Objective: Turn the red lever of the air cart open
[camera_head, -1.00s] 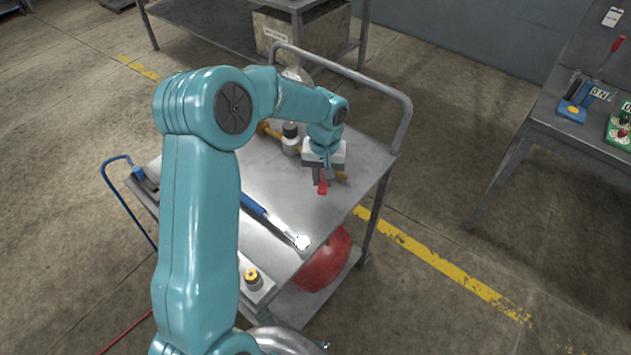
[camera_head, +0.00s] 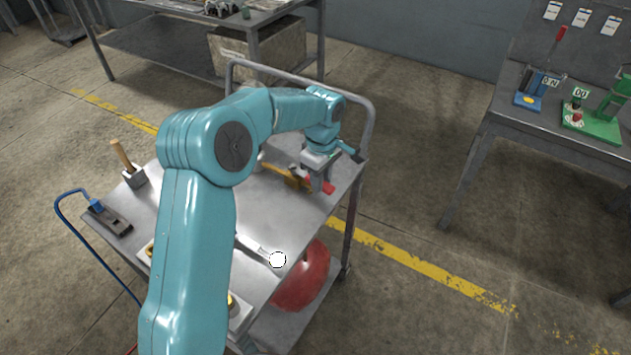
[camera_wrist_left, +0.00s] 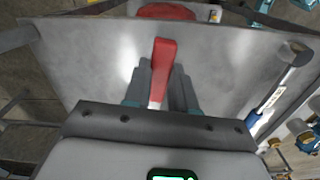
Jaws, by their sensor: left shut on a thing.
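The red lever (camera_head: 328,187) is on the air cart (camera_head: 300,215), beside a brass-coloured pipe (camera_head: 280,172) on its metal top. My left gripper (camera_head: 319,187) comes down from above and is shut on the lever. In the left wrist view, the red lever (camera_wrist_left: 162,68) stands between the two grey fingers (camera_wrist_left: 158,85), with its red end sticking out beyond them. My gripper hides the lever's pivot and part of the pipe in the head view. My right gripper is not in view.
A steel tool (camera_head: 256,248) lies on top near the front. A red tank (camera_head: 303,280) sits below. A workbench (camera_head: 560,135) stands at right; the floor between is clear.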

